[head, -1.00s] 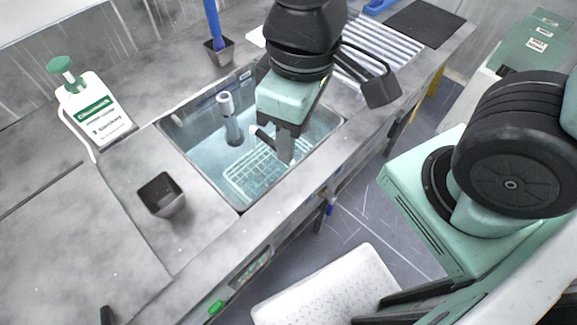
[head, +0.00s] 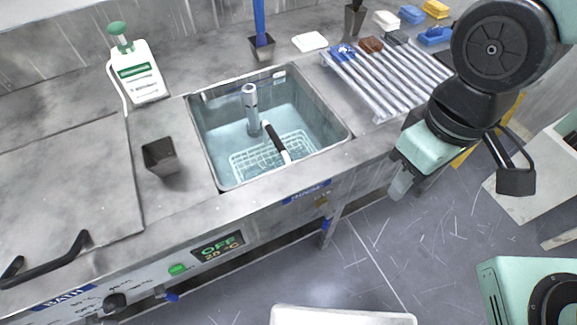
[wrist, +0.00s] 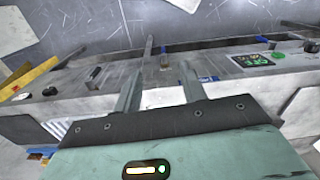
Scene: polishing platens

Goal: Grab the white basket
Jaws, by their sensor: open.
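The white basket (head: 256,160) is a wire basket lying low inside the steel sink (head: 331,139). A black-topped handle (head: 276,142) rises from its right part. My gripper (head: 399,186) is outside the sink, to its right and over the bench's front edge, apart from the basket. In the wrist view my gripper (wrist: 160,92) shows two grey fingers spread apart with nothing between them. The wrist view faces the bench front, and the basket is not visible there.
A grey column (head: 250,108) stands in the sink at the back of the basket. A roller rack (head: 385,80) lies right of the sink. A dark cup (head: 160,157) and a white bottle (head: 137,75) stand left. Open floor (head: 400,255) lies in front.

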